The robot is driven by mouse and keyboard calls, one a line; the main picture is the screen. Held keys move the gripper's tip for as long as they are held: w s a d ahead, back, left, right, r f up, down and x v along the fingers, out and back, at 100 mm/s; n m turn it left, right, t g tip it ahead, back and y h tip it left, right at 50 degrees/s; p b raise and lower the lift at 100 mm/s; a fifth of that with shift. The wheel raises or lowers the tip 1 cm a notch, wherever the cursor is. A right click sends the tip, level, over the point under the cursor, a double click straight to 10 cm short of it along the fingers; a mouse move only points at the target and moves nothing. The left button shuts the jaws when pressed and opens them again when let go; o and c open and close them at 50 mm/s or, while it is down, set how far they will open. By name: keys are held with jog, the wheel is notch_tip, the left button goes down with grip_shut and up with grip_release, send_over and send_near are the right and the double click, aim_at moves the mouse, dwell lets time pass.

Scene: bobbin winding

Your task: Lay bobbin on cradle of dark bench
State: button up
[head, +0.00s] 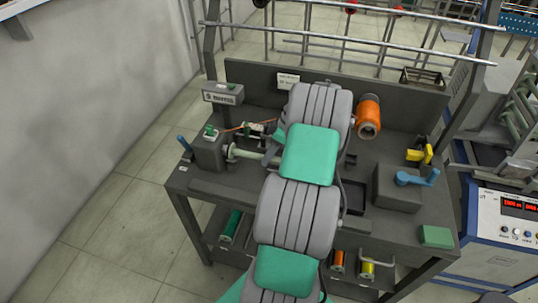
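The dark bench (205,190) fills the middle of the head view. A large orange bobbin (369,112) stands near its back, right of my arm. A pale, empty-looking bobbin core (243,153) lies level at the winder on the left; its right end runs behind my arm. An orange thread (240,127) crosses above it. I cannot make out the cradle for certain; small dark fittings (350,161) show just right of my arm. My grey and green arm covers the bench's centre. My gripper is hidden behind it, so what it holds does not show.
Green (231,224), orange (338,260) and yellow (367,270) bobbins lie on the lower shelf. A grey box with a blue handle (415,178) and a yellow clamp (420,154) stand at right. Metal rails (350,42) cross above the bench. A control unit (510,228) is at far right.

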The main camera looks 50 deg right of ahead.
jog(key=p+v, duration=0.4)
jog(key=v, duration=0.8)
jog(key=w+a+r+m+h, duration=0.1)
jog(key=w+a+r, duration=0.2)
jog(key=a, duration=0.5)
jog(key=w+a+r, duration=0.4)
jog(key=a, duration=0.3)
jog(key=w+a+r+m+h, duration=0.1)
jog(key=w+a+r, duration=0.2)
jog(key=a, duration=0.5)
jog(key=s+a+r+m+h, duration=0.15)
jog(key=s+a, duration=0.25)
jog(key=a, duration=0.7)
jog(key=shift+m+t+h, duration=0.55)
jog(key=shift+m+t, duration=0.05)
jog(key=shift+m, duration=0.05)
jog(key=s+a, duration=0.1)
jog(key=s, duration=0.2)
jog(key=s+a+f, duration=0.1)
jog(key=s+a, duration=0.1)
jog(key=s, duration=0.1)
jog(key=s+a+f, duration=0.1)
jog(key=s+a, duration=0.1)
jog(key=s, duration=0.1)
jog(key=shift+s+a+f, duration=0.15)
jog(key=shift+a+f, duration=0.05)
jog(key=shift+a, duration=0.05)
jog(key=shift+s, duration=0.1)
jog(key=shift+c, duration=0.3)
